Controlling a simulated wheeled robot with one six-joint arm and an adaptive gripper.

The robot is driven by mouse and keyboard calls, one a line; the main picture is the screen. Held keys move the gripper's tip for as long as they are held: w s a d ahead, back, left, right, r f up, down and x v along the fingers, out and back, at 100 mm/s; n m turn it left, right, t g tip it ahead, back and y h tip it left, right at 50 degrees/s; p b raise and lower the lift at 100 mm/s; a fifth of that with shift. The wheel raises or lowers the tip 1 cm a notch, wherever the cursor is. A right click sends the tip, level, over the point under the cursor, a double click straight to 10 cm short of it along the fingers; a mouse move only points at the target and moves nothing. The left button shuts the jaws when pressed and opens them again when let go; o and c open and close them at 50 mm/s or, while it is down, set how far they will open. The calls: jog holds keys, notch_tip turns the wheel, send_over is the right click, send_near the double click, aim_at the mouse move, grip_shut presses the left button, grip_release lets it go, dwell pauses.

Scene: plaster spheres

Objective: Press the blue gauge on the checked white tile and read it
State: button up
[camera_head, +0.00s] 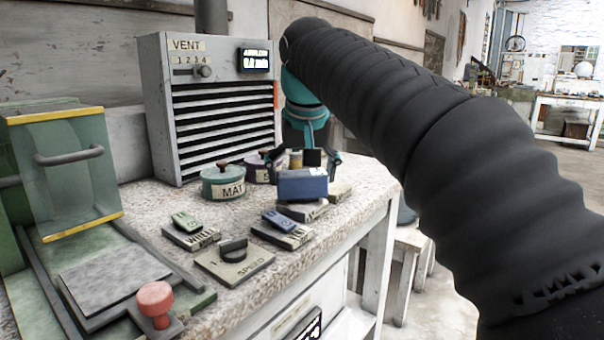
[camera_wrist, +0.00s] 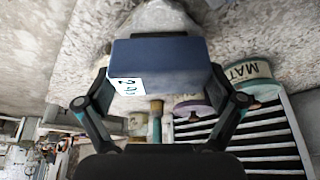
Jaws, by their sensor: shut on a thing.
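The blue gauge (camera_head: 303,184) is a box held in my gripper (camera_head: 308,162) above the back right of the speckled worktop. In the wrist view the gauge (camera_wrist: 180,60) lies between the two fingers of my gripper (camera_wrist: 162,95), which are shut on it. A small white display with dark figures shows at its left end. The figures are tilted and small, and I cannot read them surely. I cannot make out a checked white tile in either view. A pale, rounded, blurred thing (camera_wrist: 160,17) shows beyond the gauge in the wrist view.
Labelled blocks, one with a green piece (camera_head: 187,221) and one with a blue piece (camera_head: 280,221), stand near a SPEED knob (camera_head: 234,250). Lidded pots (camera_head: 223,182) and a louvred VENT box (camera_head: 222,120) stand behind. A red button (camera_head: 155,299) and clear-hooded machine (camera_head: 68,165) are left.

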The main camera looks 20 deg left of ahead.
aim_at(301, 170)
jog(key=shift+r+p, duration=2)
jog(key=shift+r, duration=0.15)
jog(key=shift+r+p, duration=0.55)
jog(key=shift+r, duration=0.5)
